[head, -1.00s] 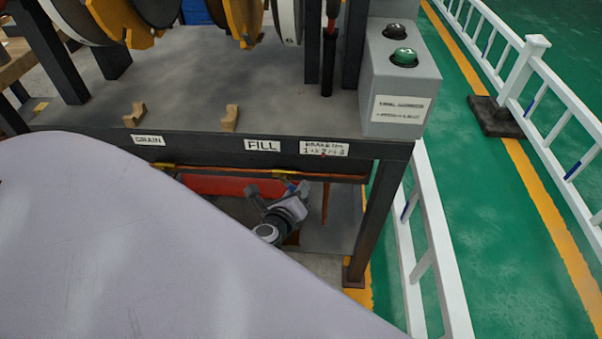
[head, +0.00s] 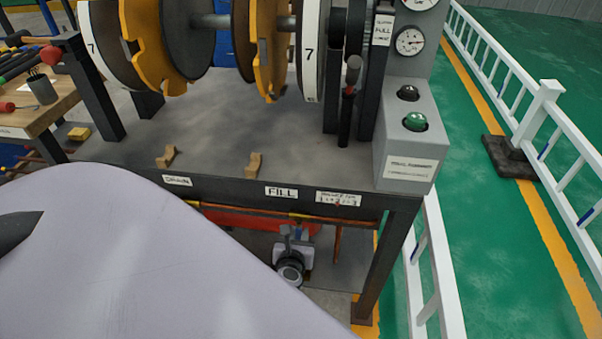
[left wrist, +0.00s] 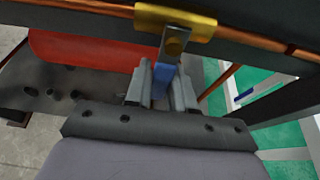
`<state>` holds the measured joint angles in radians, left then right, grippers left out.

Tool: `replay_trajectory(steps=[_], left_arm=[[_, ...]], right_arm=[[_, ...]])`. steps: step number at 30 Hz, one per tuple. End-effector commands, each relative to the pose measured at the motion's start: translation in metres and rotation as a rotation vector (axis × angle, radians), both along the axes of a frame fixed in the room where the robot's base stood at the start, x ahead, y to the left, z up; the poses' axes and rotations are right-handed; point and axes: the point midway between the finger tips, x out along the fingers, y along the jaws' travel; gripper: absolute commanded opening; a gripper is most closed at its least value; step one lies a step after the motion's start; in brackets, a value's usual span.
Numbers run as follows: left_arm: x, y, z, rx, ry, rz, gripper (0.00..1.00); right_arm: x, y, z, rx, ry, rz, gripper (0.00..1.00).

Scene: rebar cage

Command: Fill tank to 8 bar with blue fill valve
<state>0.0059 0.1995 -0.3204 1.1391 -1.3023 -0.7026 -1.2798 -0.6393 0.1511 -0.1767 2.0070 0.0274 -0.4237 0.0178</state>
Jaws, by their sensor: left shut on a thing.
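My left gripper (head: 289,236) is below the bench edge, under the FILL label (head: 281,191). In the left wrist view, its fingers (left wrist: 161,82) are shut on the blue fill valve handle (left wrist: 163,78), which hangs under a brass-coloured fitting (left wrist: 176,22) on a copper pipe. The red tank (left wrist: 85,50) lies behind, under the bench; a strip of it shows in the head view (head: 240,222). A round pressure gauge (head: 410,41) is on the grey panel at the upper right; its reading is too small to tell. My right gripper is not in view.
The DRAIN label (head: 177,180) is left of FILL on the bench edge. A bench leg (head: 385,262) stands right of my gripper, with a white railing (head: 436,265) beyond. A control box (head: 408,140) with a green button sits on the bench. Yellow-notched wheels (head: 160,45) stand above.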

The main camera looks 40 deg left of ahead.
Motion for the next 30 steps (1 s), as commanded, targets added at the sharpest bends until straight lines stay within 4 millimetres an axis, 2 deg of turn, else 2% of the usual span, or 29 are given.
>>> replay_trajectory(steps=[15, 16, 17, 26, 30], left_arm=[[-0.0012, 0.0015, -0.0005, 0.019, 0.012, 0.000, 0.00], [-0.0012, 0.0015, -0.0005, 0.020, 0.012, 0.000, 0.33], [-0.0012, 0.0015, -0.0005, 0.020, 0.012, 0.000, 0.43], [-0.0013, 0.0008, 0.0002, 0.017, 0.010, 0.001, 0.45], [-0.0101, -0.0046, 0.0048, 0.015, 0.012, 0.000, 0.45]], right_arm=[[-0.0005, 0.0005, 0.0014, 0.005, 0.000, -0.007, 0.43], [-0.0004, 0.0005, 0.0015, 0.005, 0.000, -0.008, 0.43], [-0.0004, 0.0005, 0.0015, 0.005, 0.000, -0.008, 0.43], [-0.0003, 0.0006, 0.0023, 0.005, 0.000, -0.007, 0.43], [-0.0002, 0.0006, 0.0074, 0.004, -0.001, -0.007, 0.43]])
